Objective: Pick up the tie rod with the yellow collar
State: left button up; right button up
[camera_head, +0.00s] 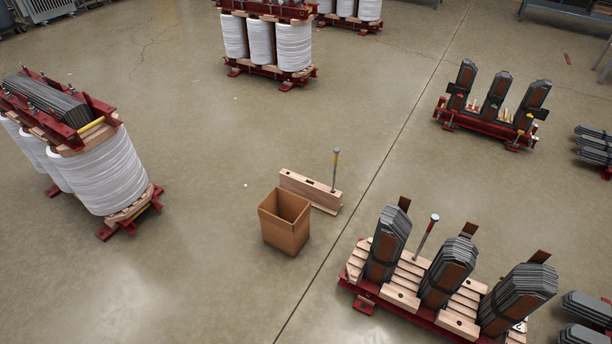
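The tie rod with the yellow collar (336,165) stands upright in the right part of a pale wooden block (306,189) on the floor. Its yellow band is just below its grey top end, and its foot is hidden in the block. A second rod (427,233) with a red collar stands slightly tilted in the red-framed core (400,297) at the lower right, between two stacks of dark laminations. Neither of my grippers is in view.
An open, seemingly empty cardboard box (285,232) stands in front of the wooden block. A white-coil transformer (95,177) is at left, another (268,42) behind. A smaller red-based core (487,127) stands at upper right. The floor left of the box is clear.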

aim_at(335, 150)
jog(key=i+j+u, duration=0.2)
jog(key=u, duration=0.15)
jog(key=i+u, duration=0.7)
jog(key=i+j, duration=0.1)
jog(key=i, duration=0.65)
jog(key=i+j+u, duration=0.1)
jog(key=i, duration=0.65)
jog(key=i+l+z, duration=0.2)
jog(key=i+z, duration=0.95)
jog(key=i, duration=0.2)
jog(key=i+j+z, duration=0.25)
jog(key=i+z, duration=0.4)
jog(key=z, duration=0.2)
jog(key=i+z, duration=0.25)
jog(key=z, duration=0.2)
jog(key=i+j+z, duration=0.25)
jog(key=z, duration=0.15)
jog(key=i+j+z, duration=0.2)
jog(key=z, duration=0.25)
